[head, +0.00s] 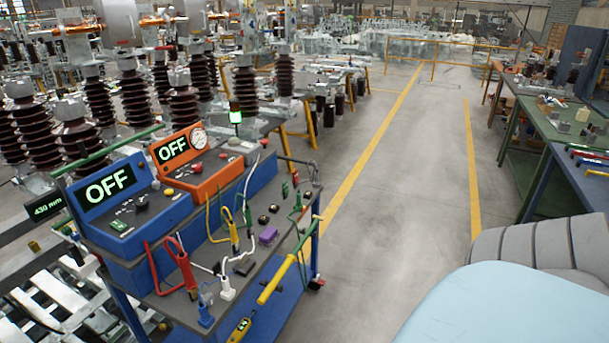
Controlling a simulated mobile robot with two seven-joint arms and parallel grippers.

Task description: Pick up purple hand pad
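A small purple block (268,236), which looks like the purple hand pad, lies on the dark top of a blue cart (270,276). It sits right of the white and yellow leads and near the cart's right side. A darker, dull purple-grey block (244,266) lies closer, just below it in the picture. Neither of my grippers is in view, and nothing is seen touching the purple block.
The cart carries blue (134,205) and orange (180,158) boxes reading OFF, with clips and cables. Ribbed insulators (100,104) crowd the left. Clear floor (395,190) lies right of the cart; a green bench (560,122) stands farther right.

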